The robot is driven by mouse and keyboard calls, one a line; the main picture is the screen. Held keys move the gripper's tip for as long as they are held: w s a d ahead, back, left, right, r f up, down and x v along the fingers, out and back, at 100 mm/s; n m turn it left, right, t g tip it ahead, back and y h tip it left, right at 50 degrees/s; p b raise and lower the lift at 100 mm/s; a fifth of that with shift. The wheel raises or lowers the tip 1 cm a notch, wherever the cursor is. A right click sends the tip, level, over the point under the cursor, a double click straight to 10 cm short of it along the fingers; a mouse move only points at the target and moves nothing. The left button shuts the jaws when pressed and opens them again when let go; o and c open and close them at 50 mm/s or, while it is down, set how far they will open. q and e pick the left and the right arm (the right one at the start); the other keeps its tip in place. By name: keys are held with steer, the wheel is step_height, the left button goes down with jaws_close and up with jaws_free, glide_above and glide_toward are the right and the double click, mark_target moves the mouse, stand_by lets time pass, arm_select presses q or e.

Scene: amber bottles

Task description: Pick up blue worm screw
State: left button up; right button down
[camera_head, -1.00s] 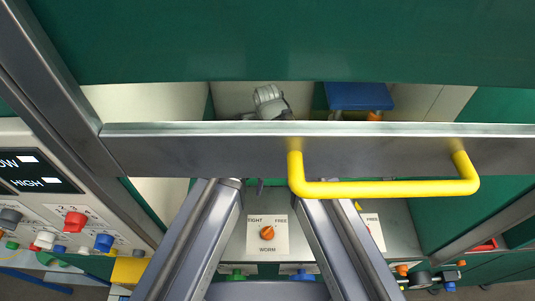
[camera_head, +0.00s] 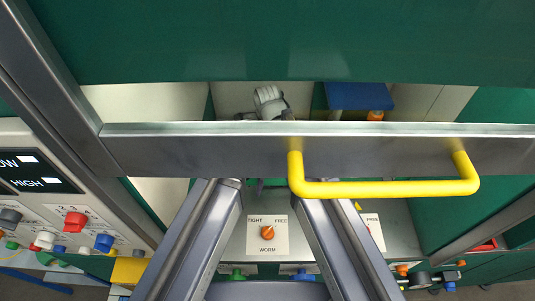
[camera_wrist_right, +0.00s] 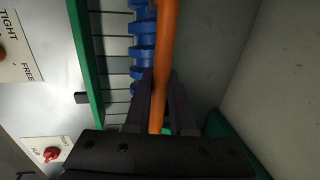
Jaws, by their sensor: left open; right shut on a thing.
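In the right wrist view, the blue worm screw (camera_wrist_right: 143,43) stands upright with thick ridges, beside a green frame. An orange rod (camera_wrist_right: 164,50) runs in front of its right side. The dark fingers of my right gripper (camera_wrist_right: 160,90) are shut around this rod; they are beside the worm. In the head view, a small dark part of what looks like my left gripper (camera_head: 262,186) shows under the metal rail; it is open, and the rail hides most of it. In the head view the worm cannot be made out.
A metal rail with a yellow handle (camera_head: 385,188) crosses in front of the bay. Behind it are a blue block (camera_head: 358,95) and an orange piece (camera_head: 375,116). An orange knob (camera_head: 267,233) sits on a WORM plate. Red and blue knobs line the left panel.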

steer(key=shift+r, duration=0.1)
step_height(320, 180, up, 10)
steer(key=p, duration=1)
